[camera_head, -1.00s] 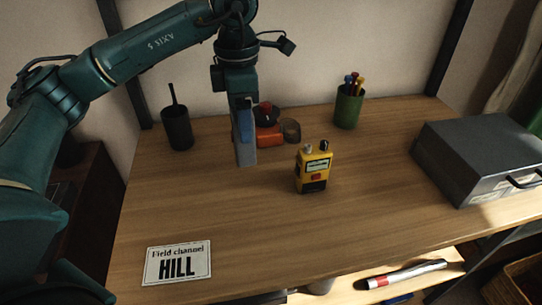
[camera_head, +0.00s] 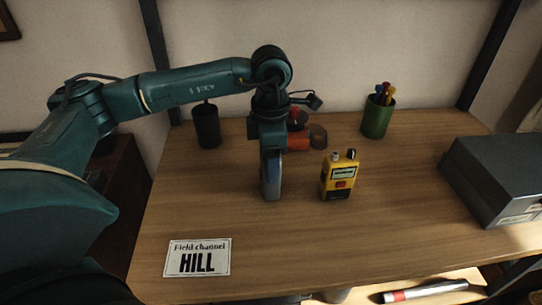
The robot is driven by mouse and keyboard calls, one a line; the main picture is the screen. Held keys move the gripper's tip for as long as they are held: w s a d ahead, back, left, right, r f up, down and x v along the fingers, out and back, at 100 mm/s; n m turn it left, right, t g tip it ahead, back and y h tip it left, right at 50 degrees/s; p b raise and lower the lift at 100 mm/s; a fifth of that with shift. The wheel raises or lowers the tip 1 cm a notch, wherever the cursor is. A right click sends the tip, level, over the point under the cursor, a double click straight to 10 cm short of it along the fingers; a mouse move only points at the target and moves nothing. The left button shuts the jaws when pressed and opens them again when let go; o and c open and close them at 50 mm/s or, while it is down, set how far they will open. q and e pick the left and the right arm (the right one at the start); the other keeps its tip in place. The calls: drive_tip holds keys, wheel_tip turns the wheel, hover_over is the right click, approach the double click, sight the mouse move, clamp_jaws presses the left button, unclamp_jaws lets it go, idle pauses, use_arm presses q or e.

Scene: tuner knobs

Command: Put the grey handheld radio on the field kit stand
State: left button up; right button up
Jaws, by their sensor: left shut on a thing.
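My left gripper (camera_head: 271,188) points down over the middle of the desk, left of the yellow radio. It is shut on a narrow blue-grey thing (camera_head: 271,172), seen edge-on and mostly covered by the fingers. It appears to be the grey handheld radio; its face is hidden. I cannot tell whether its lower end touches the desk. An orange-red thing with dark round parts (camera_head: 299,143) sits behind the gripper, partly hidden. I cannot make out a field kit stand for sure. My right gripper is not in view.
A yellow radio (camera_head: 338,176) stands upright just right of the gripper. A black cup (camera_head: 207,127) and a green pen cup (camera_head: 378,116) stand at the back. A grey case (camera_head: 495,180) is at right. A "Field channel HILL" card (camera_head: 197,258) lies front left. The desk front (camera_head: 300,250) is clear.

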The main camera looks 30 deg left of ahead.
use_arm(q)
drive_tip(key=o, duration=1.2)
wheel_tip(320, 180, up, 12)
drive_tip(key=shift+r, duration=0.1)
